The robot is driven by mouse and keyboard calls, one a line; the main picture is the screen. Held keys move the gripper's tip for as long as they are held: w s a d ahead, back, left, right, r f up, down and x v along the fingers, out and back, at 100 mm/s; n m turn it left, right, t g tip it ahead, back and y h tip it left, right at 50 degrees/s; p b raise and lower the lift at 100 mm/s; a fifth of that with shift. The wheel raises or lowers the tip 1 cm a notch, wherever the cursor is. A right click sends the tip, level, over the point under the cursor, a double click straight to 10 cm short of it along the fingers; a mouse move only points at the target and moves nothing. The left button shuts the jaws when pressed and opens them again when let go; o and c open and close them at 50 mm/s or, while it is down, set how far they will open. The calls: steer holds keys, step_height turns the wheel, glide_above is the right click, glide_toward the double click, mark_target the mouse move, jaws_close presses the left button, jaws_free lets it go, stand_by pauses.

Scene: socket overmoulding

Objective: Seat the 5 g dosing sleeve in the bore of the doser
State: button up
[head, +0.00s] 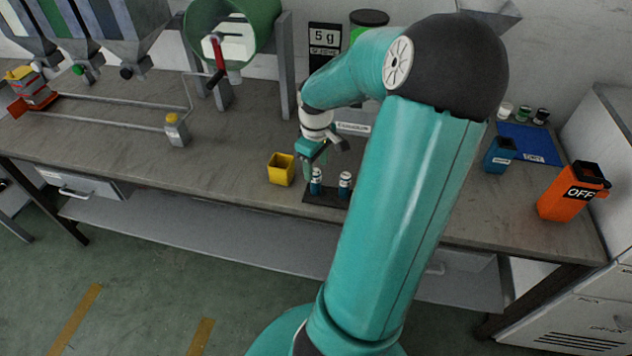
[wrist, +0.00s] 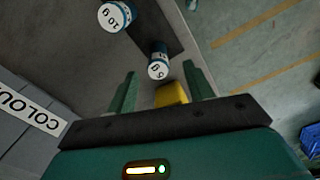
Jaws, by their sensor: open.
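The 5 g sleeve (wrist: 158,65), a blue and white cylinder, stands on a dark plate (wrist: 158,28) in the wrist view. In the head view it looks to be the left one (head: 316,183) of two sleeves. The 10 g sleeve (wrist: 115,16) stands beside it, also in the head view (head: 345,182). My gripper (wrist: 160,72) is open and empty. Its fingers lie either side of the 5 g sleeve in the wrist view, apparently above it; in the head view my gripper (head: 309,160) hangs over that sleeve. My arm hides much of the doser area; its bore is not visible.
A yellow bin (head: 281,169) stands just left of the sleeves. Behind are a 5 g sign (head: 325,40) and a COLOUR label (head: 352,128). The bench left of the yellow bin has free room.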

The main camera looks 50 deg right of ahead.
mark_target(316, 171)
steer(key=f, duration=0.4)
steer(key=shift+w+d+f, duration=0.15)
steer(key=shift+w+f, duration=0.1)
steer(key=shift+f, duration=0.1)
steer(key=c, duration=1.1)
steer(key=shift+r, duration=0.1)
steer(key=shift+r, duration=0.5)
step_height(316, 171, up, 3)
steer(key=shift+s+f, duration=0.1)
steer(key=shift+f, duration=0.1)
steer(key=s+a+r, duration=0.1)
steer(key=a+r, duration=0.2)
steer(key=a, duration=0.1)
steer(key=s+a+r, duration=0.1)
steer(key=a+r, duration=0.2)
steer(key=a, duration=0.2)
steer(key=s+a+r, duration=0.1)
steer(key=a+r, duration=0.2)
steer(key=a, duration=0.1)
steer(key=shift+s+a+r, duration=0.15)
steer(key=shift+s+a, duration=0.1)
steer(key=shift+s, duration=0.1)
